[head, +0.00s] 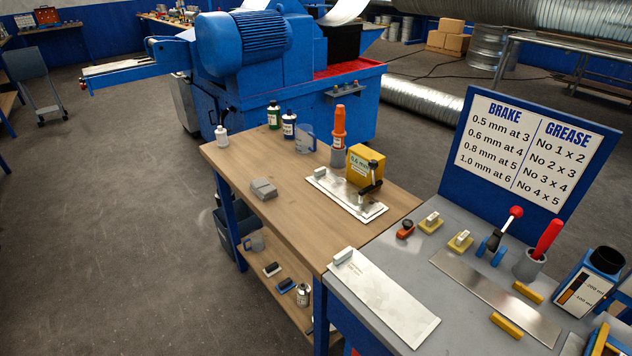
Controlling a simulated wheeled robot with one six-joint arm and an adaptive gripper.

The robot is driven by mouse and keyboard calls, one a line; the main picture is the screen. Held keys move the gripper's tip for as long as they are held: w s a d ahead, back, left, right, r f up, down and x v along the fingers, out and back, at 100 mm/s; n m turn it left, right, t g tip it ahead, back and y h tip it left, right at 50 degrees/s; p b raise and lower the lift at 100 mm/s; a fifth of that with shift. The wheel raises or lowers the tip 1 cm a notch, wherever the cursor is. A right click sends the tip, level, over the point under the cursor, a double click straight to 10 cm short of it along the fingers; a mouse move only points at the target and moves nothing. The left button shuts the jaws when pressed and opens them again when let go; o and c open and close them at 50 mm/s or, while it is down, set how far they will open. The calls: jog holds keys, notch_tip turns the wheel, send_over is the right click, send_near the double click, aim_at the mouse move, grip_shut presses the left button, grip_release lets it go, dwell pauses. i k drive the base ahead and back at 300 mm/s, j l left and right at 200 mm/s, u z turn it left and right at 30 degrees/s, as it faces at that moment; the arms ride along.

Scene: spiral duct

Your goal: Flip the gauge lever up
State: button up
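A yellow block (365,163) marked with what looks like 0.6 mm stands on the wooden bench. A black lever-like part (371,182) with a dark knob is in front of it, over a pale metal plate (345,194). Its exact lever position is too small to tell. On the grey bench to the right, a lever with a red knob (515,212) stands tilted up to the right on a small blue base (492,248). I cannot tell for certain which of these is the gauge lever. My gripper is not in view.
A sign board (530,150) stands behind the grey bench (400,262). A bare metal strip (490,297), a red-handled tool in a grey cup (530,264) and yellow blocks lie near the red-knobbed lever. An orange bottle (339,128) stands behind the plate. Floor at left (110,200) is clear.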

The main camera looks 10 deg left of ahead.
aim_at(373, 164)
jog(key=u, duration=0.35)
jog(key=k+j, duration=0.1)
jog(key=j, duration=0.4)
jog(key=i+j, duration=0.35)
jog(key=j, duration=0.15)
jog(key=i+j+u, duration=0.15)
jog(key=i+j, duration=0.15)
jog(key=j, duration=0.2)
jog(key=i+l, duration=0.4)
jog(key=l, duration=0.1)
